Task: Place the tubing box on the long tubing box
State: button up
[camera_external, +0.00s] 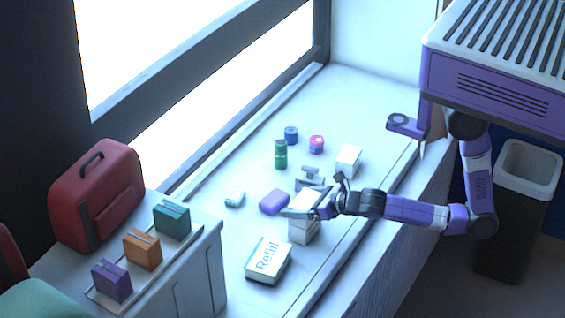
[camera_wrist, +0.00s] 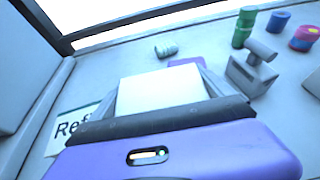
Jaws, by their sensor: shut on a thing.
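My gripper (camera_external: 308,206) is shut on a plain white box, which looks like the tubing box (camera_wrist: 160,92). In the wrist view the box lies between the two fingers, its pale top facing the camera. In the external view the held box (camera_external: 303,197) is partly covered by my fingers. Directly below it is another white box (camera_external: 302,234), which may be the long tubing box; my gripper hides part of it. I cannot tell whether the two boxes touch. The lower box is hidden in the wrist view.
A "Refill" box (camera_external: 268,261) lies in front-left of the stack. A purple soap-like block (camera_external: 273,202), a grey stand-like object (camera_external: 310,178), a green bottle (camera_external: 280,155) and another white box (camera_external: 348,160) are nearby. The counter (camera_external: 225,255) has free room left.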

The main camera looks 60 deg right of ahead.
jog(key=o, duration=1.1)
jog(key=shift+f, duration=0.1)
jog(key=shift+o, duration=0.2)
jog(key=shift+r, duration=0.2)
jog(key=b+v, duration=0.1)
jog(key=v, duration=1.1)
